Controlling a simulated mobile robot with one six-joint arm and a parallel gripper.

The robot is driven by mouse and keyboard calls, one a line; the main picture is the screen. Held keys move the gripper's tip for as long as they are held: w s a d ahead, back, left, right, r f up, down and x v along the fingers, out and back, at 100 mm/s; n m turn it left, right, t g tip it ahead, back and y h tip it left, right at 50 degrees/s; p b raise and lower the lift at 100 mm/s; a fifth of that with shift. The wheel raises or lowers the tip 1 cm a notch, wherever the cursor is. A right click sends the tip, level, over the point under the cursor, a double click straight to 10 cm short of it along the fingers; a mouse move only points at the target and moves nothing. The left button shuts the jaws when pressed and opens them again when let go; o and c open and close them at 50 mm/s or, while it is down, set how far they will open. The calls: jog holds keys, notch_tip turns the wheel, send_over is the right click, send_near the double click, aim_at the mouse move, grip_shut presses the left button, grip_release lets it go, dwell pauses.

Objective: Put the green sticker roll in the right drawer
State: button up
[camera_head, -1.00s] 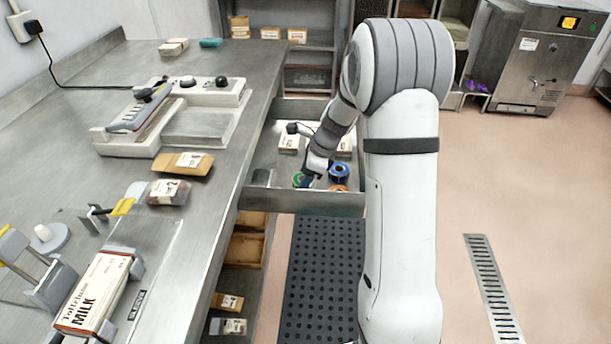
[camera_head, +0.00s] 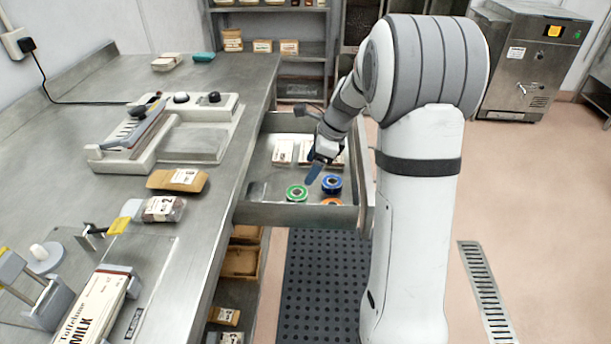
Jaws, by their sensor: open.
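The green sticker roll (camera_head: 297,193) lies in the open drawer (camera_head: 290,215), near its front wall. A blue roll (camera_head: 332,184) lies to its right, and an orange roll (camera_head: 331,202) lies just in front of the blue one, partly hidden by the drawer's front wall. My gripper (camera_head: 314,172) is open and empty above the drawer, up and to the right of the green roll and apart from it. Its fingers are small in view.
White labelled packs (camera_head: 283,152) lie at the back of the drawer. The steel bench (camera_head: 215,225) borders the drawer on the left, with a sealing machine (camera_head: 170,135), packages and a milk carton (camera_head: 97,307) on it. A dark perforated mat (camera_head: 318,285) lies on the floor below.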

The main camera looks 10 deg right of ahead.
jog(key=s+a+r+n+h, duration=0.1)
jog(key=s+r+n+h, duration=0.1)
jog(key=s+n, duration=0.8)
jog(key=s+a+r+n+h, duration=0.2)
jog(key=s+r+n, duration=0.2)
jog(key=s+n, duration=0.7)
jog(key=s, duration=0.5)
jog(key=shift+s+a+n+t, duration=0.15)
jog(key=shift+a+n+t, duration=0.15)
jog(key=shift+t, duration=0.1)
